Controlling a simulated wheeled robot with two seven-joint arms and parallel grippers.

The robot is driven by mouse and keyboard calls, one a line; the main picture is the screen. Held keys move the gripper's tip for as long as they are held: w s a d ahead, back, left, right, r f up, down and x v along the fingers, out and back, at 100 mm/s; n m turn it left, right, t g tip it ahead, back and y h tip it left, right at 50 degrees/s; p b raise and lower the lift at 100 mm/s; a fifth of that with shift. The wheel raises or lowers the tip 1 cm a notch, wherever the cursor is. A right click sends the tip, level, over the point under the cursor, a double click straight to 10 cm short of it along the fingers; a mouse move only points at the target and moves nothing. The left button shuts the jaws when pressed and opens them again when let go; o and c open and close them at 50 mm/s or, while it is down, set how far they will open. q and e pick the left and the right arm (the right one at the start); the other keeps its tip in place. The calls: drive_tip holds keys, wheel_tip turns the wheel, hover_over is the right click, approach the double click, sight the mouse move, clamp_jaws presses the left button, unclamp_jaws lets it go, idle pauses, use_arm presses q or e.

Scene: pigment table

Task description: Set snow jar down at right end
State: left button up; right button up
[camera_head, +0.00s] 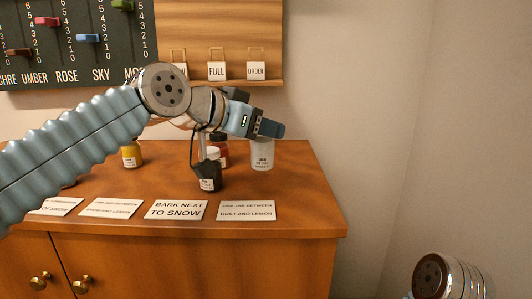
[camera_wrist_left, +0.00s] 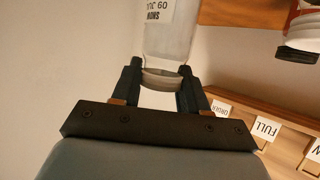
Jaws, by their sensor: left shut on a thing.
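The snow jar (camera_head: 262,158) is a pale, whitish jar with a printed label, near the right end of the table top (camera_head: 310,190). It also shows in the left wrist view (camera_wrist_left: 170,45), its lid end between the fingers. My left gripper (camera_head: 268,130) is shut on the top of the snow jar from above; in the left wrist view its two fingers (camera_wrist_left: 160,85) are on either side of the lid. The jar looks upright. I cannot tell whether its base touches the table. My right gripper is not in view.
Several printed cards (camera_head: 246,210) lie along the front edge. The table right of the jar is clear up to its edge.

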sight(265, 148)
use_arm(q)
drive_tip(key=shift+w+d+f, duration=0.1)
drive_tip(key=shift+w+f, duration=0.15)
drive_tip(key=shift+f, duration=0.1)
drive_tip(key=shift+w+d+f+b, duration=0.1)
drive_tip(key=shift+w+f+b, duration=0.1)
drive_tip(key=shift+f, duration=0.55)
drive_tip(key=shift+w+d+f+b, duration=0.15)
drive_tip(key=shift+f+b, duration=0.1)
drive_tip(key=shift+f, duration=0.45)
drive_tip(key=shift+w+f+b, duration=0.2)
drive_tip(key=shift+f, duration=0.55)
drive_tip(key=shift+f, duration=0.15)
drive_tip(key=o, duration=1.1)
drive_tip(key=shift+r, duration=0.3)
drive_tip(key=v, duration=1.2)
drive_tip(key=shift+f+b, duration=0.25)
drive_tip(key=shift+b, duration=0.1)
